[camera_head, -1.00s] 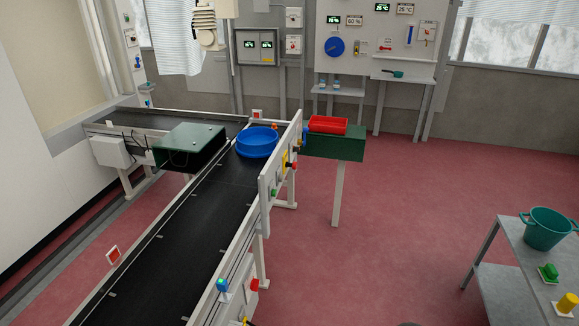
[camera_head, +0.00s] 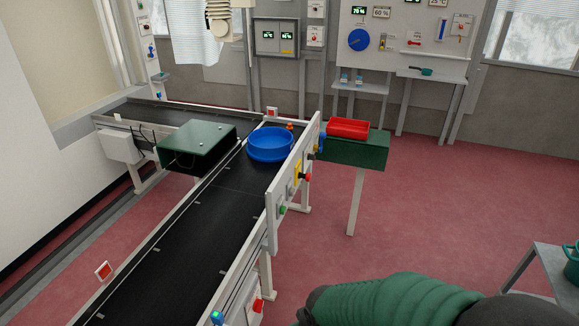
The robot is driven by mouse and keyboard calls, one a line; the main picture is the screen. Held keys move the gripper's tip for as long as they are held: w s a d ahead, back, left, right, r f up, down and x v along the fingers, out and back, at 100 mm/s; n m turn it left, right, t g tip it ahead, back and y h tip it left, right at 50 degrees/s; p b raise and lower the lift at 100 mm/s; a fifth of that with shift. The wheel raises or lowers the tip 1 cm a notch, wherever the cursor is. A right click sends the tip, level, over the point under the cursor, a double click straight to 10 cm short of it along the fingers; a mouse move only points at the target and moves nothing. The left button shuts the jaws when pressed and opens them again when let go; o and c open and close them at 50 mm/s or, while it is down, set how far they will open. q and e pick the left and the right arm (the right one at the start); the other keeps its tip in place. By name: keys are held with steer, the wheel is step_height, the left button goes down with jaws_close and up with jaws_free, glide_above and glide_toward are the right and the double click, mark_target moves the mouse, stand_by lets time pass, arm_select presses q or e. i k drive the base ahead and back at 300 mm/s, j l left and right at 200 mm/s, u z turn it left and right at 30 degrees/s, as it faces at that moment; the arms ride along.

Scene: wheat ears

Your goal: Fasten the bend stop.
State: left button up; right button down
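The black conveyor (camera_head: 180,250) runs away from me on the left and meets a crosswise belt at a bend near the back. A round blue tub (camera_head: 270,146) sits on the belt at that bend. A small orange-red piece (camera_head: 290,126) is at the belt edge just behind the tub; I cannot tell whether this is the bend stop. Part of my own green-sleeved arm crosses the lower right foreground, but its fingers do not show. My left gripper is not in view.
A dark green box (camera_head: 197,147) stands left of the tub. The near conveyor rail (camera_head: 272,214) carries buttons and a red knob (camera_head: 308,177). A red tray (camera_head: 349,128) rests on a green stand (camera_head: 352,150).

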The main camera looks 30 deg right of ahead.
mark_target(308, 176)
steer(key=i+l, duration=0.25)
steer(key=l, duration=0.15)
steer(key=i+l+u, duration=0.1)
steer(key=i+l, duration=0.4)
steer(key=l, duration=0.25)
steer(key=u, duration=0.05)
